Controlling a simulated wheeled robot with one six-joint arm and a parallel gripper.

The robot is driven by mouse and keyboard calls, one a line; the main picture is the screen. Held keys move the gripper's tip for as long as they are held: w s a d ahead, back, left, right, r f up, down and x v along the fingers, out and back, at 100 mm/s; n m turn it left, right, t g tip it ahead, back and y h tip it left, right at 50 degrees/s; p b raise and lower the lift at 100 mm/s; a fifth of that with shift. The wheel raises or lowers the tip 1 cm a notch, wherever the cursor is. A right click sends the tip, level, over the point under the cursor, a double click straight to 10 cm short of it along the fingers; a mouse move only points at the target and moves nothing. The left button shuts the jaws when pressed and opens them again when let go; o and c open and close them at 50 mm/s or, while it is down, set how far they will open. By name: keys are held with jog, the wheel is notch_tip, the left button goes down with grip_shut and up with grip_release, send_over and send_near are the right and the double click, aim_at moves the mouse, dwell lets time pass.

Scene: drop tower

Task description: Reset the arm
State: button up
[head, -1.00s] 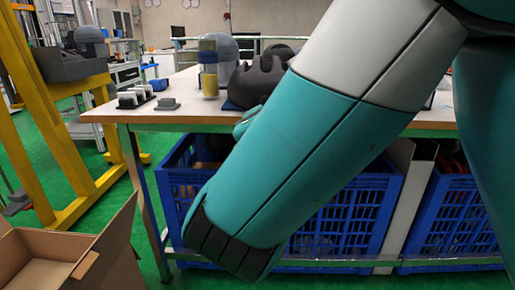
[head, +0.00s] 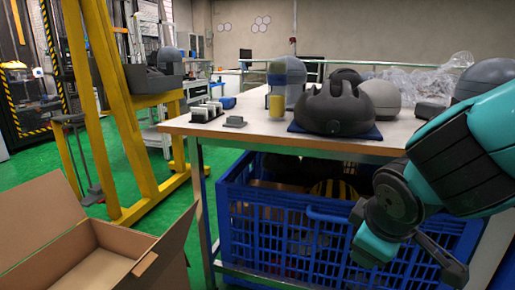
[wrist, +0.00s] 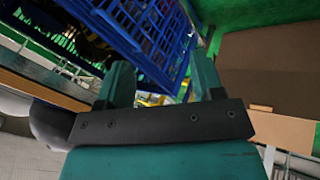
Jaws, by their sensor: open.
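My gripper (wrist: 163,78) shows in the wrist view with its two teal fingers apart and nothing between them. Beyond the fingers are a blue crate and a brown cardboard box. In the head view my arm comes in from the right and bends down in front of the blue crate (head: 320,215), below the table top. The exact position of the fingertips is hard to make out in the head view.
An open cardboard box (head: 95,250) stands at lower left, near a yellow frame (head: 110,130). Green floor between them is clear.

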jog(key=s+a+r+m+g+y, duration=0.1)
jog(key=s+a+r+g+y, duration=0.15)
jog(key=s, duration=0.45)
jog(key=s+a+r+m+g+y, duration=0.1)
jog(key=s+a+g+y, duration=0.15)
jog(key=s, duration=0.45)
notch_tip(320, 180, up, 36)
jog(key=p, duration=3.6)
jog(key=shift+s+r+g+y, duration=0.15)
jog(key=shift+r+g+y, duration=0.1)
jog(key=shift+g+y, duration=0.05)
